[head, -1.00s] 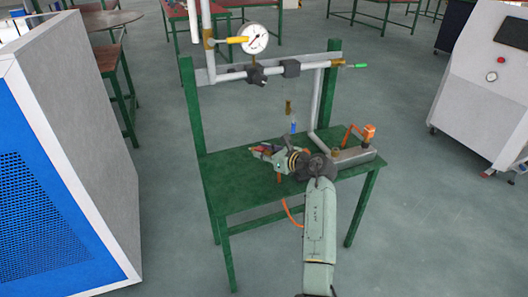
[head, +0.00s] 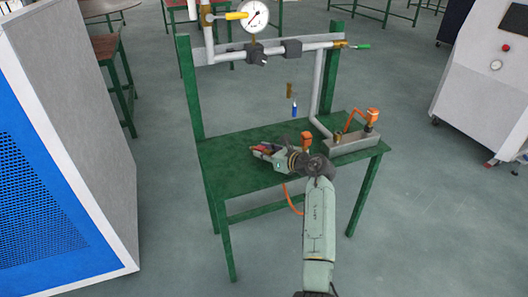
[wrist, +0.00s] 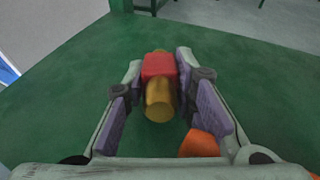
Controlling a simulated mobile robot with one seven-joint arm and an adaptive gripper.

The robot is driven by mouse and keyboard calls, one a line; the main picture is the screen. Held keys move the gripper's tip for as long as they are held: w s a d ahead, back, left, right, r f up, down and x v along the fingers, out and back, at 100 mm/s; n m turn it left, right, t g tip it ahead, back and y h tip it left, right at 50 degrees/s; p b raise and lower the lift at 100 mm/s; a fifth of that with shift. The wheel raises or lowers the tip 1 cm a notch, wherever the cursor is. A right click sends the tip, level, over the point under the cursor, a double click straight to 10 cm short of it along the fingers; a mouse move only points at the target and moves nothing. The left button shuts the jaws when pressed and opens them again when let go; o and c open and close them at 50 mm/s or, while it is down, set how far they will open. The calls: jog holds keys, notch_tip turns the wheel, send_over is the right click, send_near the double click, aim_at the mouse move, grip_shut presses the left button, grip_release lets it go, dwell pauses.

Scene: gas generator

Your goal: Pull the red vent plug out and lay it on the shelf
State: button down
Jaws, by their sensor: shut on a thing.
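The red vent plug (wrist: 159,68), a red block with brass-coloured ends, lies between the fingers of my gripper (wrist: 160,88) in the wrist view. My gripper is shut on it. In the head view my gripper (head: 264,150) reaches in from the right, low over the green shelf top (head: 228,178). A bit of red shows at its tips there. Green surface lies below and around the plug in the wrist view. I cannot tell whether the plug touches it.
A pipe frame with a gauge (head: 255,16) stands at the shelf's back. A blue-ended fitting (head: 294,108) shows below it. A grey block (head: 352,144) with an orange handle (head: 372,115) sits at the right. An orange cap (head: 306,139) is beside my wrist. The shelf's left part is bare.

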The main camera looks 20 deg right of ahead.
jog(key=c, duration=1.2)
grip_release()
jog(key=shift+c, duration=0.2)
jog(key=shift+r, duration=0.1)
jog(key=shift+r+p, duration=1.05)
jog(key=shift+r, duration=0.4)
jog(key=shift+p+v, duration=0.95)
jog(key=shift+v, duration=2.05)
